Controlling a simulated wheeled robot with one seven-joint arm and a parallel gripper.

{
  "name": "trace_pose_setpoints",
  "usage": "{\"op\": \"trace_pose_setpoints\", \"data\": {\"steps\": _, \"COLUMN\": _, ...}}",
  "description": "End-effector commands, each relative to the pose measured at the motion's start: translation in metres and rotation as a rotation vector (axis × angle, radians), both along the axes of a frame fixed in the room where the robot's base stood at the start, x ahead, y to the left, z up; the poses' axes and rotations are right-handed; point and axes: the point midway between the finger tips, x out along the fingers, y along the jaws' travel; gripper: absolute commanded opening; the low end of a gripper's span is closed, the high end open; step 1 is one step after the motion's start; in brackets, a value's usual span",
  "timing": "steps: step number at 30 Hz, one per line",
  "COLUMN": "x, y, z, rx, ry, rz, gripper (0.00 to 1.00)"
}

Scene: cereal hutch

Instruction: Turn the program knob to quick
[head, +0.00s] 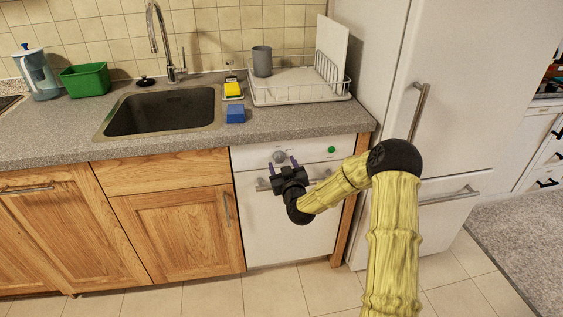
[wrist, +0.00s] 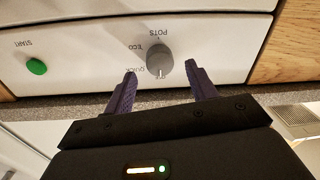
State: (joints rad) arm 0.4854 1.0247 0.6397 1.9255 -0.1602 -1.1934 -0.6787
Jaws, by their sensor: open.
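The program knob (wrist: 159,60) is a round grey dial on the white dishwasher panel, with POTS, ECO and QUICK printed around it. The wrist view shows the panel upside down. A small pale mark shows at the knob's edge by a short label that looks like OFF, on the side facing my gripper. My gripper (wrist: 161,70) is open, its two purple fingers one on each side of the knob. No contact is visible. In the head view the knob (head: 280,156) shows just beyond my fingertips (head: 283,164).
A green START button (wrist: 37,67) is on the same panel. The dishwasher's handle bar (head: 262,187) runs below the panel, partly behind my gripper. The countertop (head: 300,122) overhangs above, with a blue sponge (head: 235,113) and a dish rack (head: 298,95). The fridge (head: 450,90) stands at right.

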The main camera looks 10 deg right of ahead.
Motion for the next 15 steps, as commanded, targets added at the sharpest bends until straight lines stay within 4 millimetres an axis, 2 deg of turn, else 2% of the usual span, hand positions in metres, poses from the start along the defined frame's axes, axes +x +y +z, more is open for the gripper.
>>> {"op": "trace_pose_setpoints", "data": {"steps": 6, "x": 0.023, "y": 0.001, "z": 0.000, "rx": 0.001, "ry": -0.001, "rz": 0.000, "gripper": 0.57}}
{"op": "trace_pose_setpoints", "data": {"steps": 15, "x": 0.026, "y": 0.002, "z": 0.000, "rx": 0.000, "ry": 0.001, "rz": 0.001, "gripper": 0.57}}
